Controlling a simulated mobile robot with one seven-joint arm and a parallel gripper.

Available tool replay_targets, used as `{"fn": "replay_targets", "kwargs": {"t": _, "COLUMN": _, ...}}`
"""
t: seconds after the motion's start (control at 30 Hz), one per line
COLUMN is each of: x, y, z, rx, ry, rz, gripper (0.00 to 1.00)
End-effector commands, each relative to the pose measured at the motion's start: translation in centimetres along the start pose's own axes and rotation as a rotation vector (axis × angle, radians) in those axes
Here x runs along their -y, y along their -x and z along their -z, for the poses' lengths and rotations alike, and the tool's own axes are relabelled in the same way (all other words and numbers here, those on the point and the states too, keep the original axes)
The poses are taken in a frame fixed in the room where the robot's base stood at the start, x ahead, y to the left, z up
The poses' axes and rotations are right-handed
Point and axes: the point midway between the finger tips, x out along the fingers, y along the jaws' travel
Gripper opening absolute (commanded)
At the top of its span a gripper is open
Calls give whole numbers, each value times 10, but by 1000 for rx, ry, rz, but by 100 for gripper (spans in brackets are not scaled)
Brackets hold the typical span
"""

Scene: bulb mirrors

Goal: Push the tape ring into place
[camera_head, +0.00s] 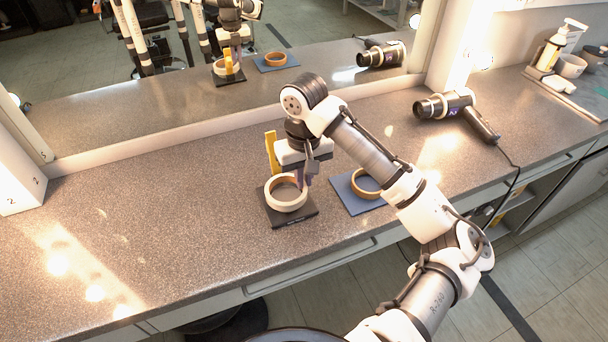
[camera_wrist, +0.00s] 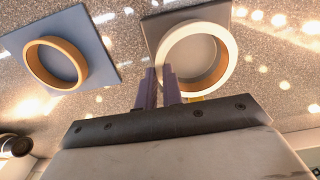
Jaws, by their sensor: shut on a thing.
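A cream tape ring with a tan inside (camera_head: 273,200) lies flat on a dark square pad (camera_head: 300,216) on the counter. It also shows in the wrist view (camera_wrist: 230,47), set off-centre on the pad (camera_wrist: 156,24) and reaching one edge. My gripper (camera_head: 304,184) points down at the ring's right side. Its purple fingers (camera_wrist: 160,75) are close together at the ring's wall and shut on it; the exact contact is partly hidden. A second, brown tape ring (camera_head: 356,191) lies on a blue square pad (camera_head: 343,198), also in the wrist view (camera_wrist: 33,75), partly behind my arm in the head view.
A yellow upright piece (camera_head: 271,152) stands just behind the cream ring. A mirror (camera_head: 150,105) runs along the back. A hair dryer (camera_head: 450,105) with a cord lies to the right. A tray with a pump bottle (camera_head: 550,52) is at the far right. The counter's left is clear.

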Motion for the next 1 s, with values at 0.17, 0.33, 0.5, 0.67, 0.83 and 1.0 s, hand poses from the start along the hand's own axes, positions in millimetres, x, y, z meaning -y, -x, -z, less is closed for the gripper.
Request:
{"fn": "replay_targets", "kwargs": {"t": 0.17, "x": 0, "y": -4, "z": 0, "rx": 0, "ry": 0, "rz": 0, "gripper": 0}}
{"fn": "replay_targets", "kwargs": {"t": 0.33, "x": 0, "y": -8, "z": 0, "rx": 0, "ry": 0, "rz": 0, "gripper": 0}}
{"fn": "replay_targets", "kwargs": {"t": 0.5, "x": 0, "y": -11, "z": 0, "rx": 0, "ry": 0, "rz": 0, "gripper": 0}}
{"fn": "replay_targets", "kwargs": {"t": 0.67, "x": 0, "y": -14, "z": 0, "rx": 0, "ry": 0, "rz": 0, "gripper": 0}}
{"fn": "replay_targets", "kwargs": {"t": 0.83, "x": 0, "y": -18, "z": 0, "rx": 0, "ry": 0, "rz": 0, "gripper": 0}}
{"fn": "replay_targets", "kwargs": {"t": 1.0, "x": 0, "y": -17, "z": 0, "rx": 0, "ry": 0, "rz": 0, "gripper": 28}}
